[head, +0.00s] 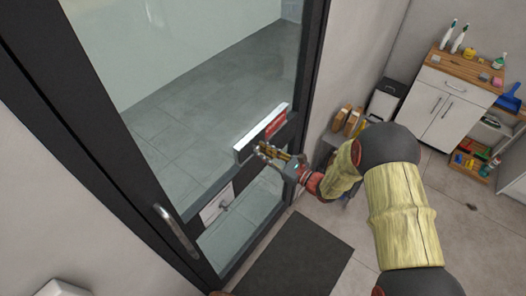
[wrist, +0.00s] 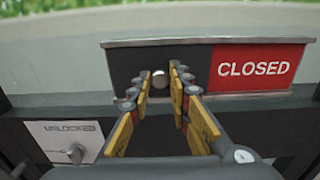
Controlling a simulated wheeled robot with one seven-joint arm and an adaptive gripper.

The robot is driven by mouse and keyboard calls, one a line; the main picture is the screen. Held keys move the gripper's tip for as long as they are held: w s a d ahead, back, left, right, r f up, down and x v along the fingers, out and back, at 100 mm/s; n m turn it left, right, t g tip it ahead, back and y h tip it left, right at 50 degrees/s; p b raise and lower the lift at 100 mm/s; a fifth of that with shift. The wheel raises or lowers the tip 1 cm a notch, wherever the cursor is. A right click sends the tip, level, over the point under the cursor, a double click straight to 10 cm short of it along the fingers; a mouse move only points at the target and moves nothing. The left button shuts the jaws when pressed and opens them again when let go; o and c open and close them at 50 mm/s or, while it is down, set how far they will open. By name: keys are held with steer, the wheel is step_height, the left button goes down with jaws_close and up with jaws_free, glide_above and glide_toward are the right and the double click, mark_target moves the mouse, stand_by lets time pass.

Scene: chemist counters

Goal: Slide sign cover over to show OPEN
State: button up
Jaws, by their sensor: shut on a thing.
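The sign (wrist: 208,42) is a long bar on the glass door, and it also shows in the head view (head: 245,138). Its right part is a red panel (wrist: 256,69) reading CLOSED in white. The dark sign cover (wrist: 125,65) lies over the left part, so what is under it is hidden. In the head view my gripper (head: 264,151) is at the sign's front, and the knob is hidden.
A lock plate (wrist: 70,140) reading UNLOCKED, with a small knob, sits below left of the sign. The door has a vertical handle (head: 176,229). A dark mat (head: 295,258) lies on the floor. A white cabinet (head: 447,105) stands at the right, clear of the door.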

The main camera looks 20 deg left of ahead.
jaws_close()
steer(key=w+d+b, duration=0.1)
steer(key=w+b, duration=0.1)
steer(key=w, duration=0.2)
steer(key=w+d+b, duration=0.2)
steer(key=w, duration=0.3)
steer(key=w+d+b, duration=0.2)
steer(key=w+b, duration=0.1)
steer(key=w, duration=0.1)
steer(key=shift+w+d+f, duration=0.1)
steer(key=shift+w+d, duration=0.05)
steer(key=shift+d, duration=0.1)
steer(key=shift+w+d, duration=0.2)
steer(key=shift+w, duration=0.2)
steer(key=shift+r, duration=0.2)
steer(key=shift+w, duration=0.1)
steer(key=o, duration=0.6)
jaws_free()
steer(key=shift+w+d, duration=0.1)
steer(key=shift+w, duration=0.05)
steer(key=shift+o, duration=0.7)
steer(key=shift+f, duration=0.1)
